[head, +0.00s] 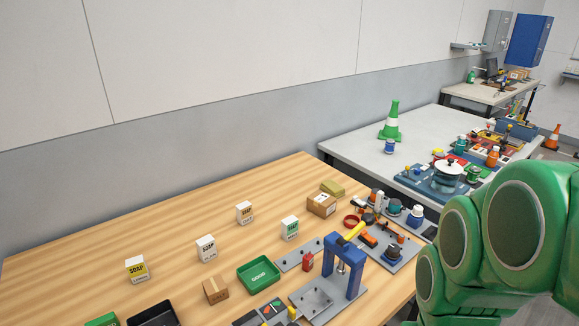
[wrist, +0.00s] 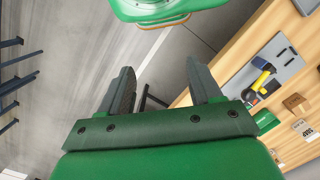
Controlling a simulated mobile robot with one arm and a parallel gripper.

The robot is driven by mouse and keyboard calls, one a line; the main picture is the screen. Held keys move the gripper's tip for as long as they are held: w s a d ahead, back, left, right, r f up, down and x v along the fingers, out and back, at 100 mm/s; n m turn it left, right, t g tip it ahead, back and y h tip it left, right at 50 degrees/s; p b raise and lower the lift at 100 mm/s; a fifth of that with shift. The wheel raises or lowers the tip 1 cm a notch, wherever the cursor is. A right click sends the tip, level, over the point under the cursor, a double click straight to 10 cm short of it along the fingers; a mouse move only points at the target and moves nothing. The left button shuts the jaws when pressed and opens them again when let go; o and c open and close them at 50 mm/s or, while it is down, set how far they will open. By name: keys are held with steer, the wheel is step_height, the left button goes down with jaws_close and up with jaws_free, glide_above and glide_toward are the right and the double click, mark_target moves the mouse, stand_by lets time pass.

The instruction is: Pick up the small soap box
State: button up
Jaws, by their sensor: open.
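Several upright soap boxes stand on the wooden table (head: 75,255) in the head view. One has a yellow lower part (head: 137,270) and stands at the left. A white one (head: 207,248) stands near the middle, one with an orange-yellow label (head: 245,213) is farther back, and one with a green label (head: 290,228) is to the right. They look close in size, and I cannot tell which is the small one. My gripper (wrist: 160,82) is open and empty in the wrist view, over the floor beside the table, apart from the boxes. It is not visible in the head view.
A green tray (head: 258,289), a small brown carton (head: 215,290) and a black tray (head: 153,318) lie in front of the boxes. A blue press (head: 332,258) and other fixtures crowd the right side. The table's back left is clear.

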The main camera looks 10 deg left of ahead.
steer(key=shift+w, duration=0.15)
steer(key=w+a+r+n+t, duration=0.1)
steer(key=w+a+n, duration=0.7)
steer(key=w, duration=0.7)
steer(key=w+a+n, duration=0.6)
steer(key=w+a, duration=0.4)
steer(key=w, duration=0.4)
steer(key=n, duration=1.4)
glide_above(205, 240)
steer(key=shift+t, duration=0.4)
steer(key=f, duration=1.2)
steer(key=shift+s+d+f, duration=0.3)
steer(key=shift+s+f, duration=0.05)
steer(key=shift+s, duration=0.05)
steer(key=shift+a+f, duration=0.25)
steer(key=shift+f, duration=0.15)
step_height(205, 240, down, 2)
steer(key=shift+f, duration=0.1)
steer(key=shift+w+a+f, duration=0.1)
steer(key=shift+w+f, duration=0.15)
steer(key=shift+f, duration=1)
steer(key=shift+w+f, duration=0.2)
steer(key=shift+f, duration=1.05)
steer(key=c, duration=1.1)
